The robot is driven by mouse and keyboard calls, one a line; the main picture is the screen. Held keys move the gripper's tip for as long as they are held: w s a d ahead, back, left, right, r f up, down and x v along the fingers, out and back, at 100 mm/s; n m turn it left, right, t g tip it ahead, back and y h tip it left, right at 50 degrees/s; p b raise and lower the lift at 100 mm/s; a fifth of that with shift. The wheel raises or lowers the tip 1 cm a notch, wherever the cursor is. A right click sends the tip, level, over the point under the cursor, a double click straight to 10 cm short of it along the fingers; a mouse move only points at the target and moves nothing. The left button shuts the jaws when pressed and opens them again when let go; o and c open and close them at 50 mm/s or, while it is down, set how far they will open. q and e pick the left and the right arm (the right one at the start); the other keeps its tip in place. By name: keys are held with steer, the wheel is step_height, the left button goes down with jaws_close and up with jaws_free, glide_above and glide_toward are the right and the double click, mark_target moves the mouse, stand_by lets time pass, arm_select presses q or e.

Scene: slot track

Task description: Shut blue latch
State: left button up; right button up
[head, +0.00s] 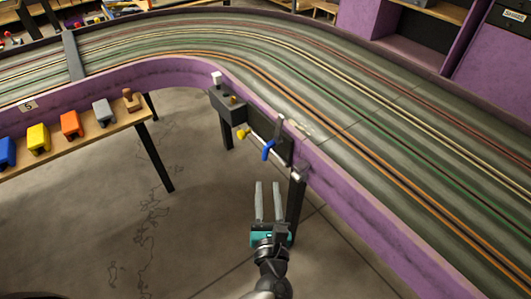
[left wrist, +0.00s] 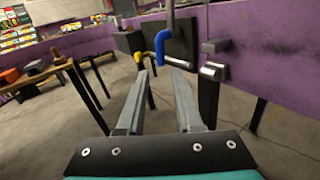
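The blue latch handle (head: 268,150) sits on a silver rod on the inner face of the purple track wall, in front of a dark panel (head: 265,125). In the left wrist view the blue handle (left wrist: 161,45) is a bent bar just beyond my fingertips. A silver bolt end (left wrist: 212,70) shows to its right, apart from it, under a dark bracket (left wrist: 217,46). A yellow knob (head: 242,133) is to the left of the blue handle. My left gripper (head: 268,188) is open and empty, below the latch and pointing at it. My right gripper is not in view.
The purple wall (head: 370,235) edges the slot track (head: 400,130). A dark post (head: 296,200) stands right of my left gripper. A wooden shelf (head: 90,138) at left holds several coloured blocks. The floor (head: 190,220) left of my gripper is clear.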

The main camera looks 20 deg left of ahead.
mark_target(266, 156)
arm_select(q)
steer(key=b+x, duration=0.1)
steer(key=x, duration=1)
steer(key=shift+w+a, duration=0.2)
steer(key=shift+w, duration=0.5)
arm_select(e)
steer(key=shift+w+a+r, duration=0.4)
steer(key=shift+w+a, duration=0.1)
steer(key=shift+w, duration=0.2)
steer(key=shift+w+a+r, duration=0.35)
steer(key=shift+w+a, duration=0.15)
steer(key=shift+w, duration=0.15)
arm_select(q)
jaws_close()
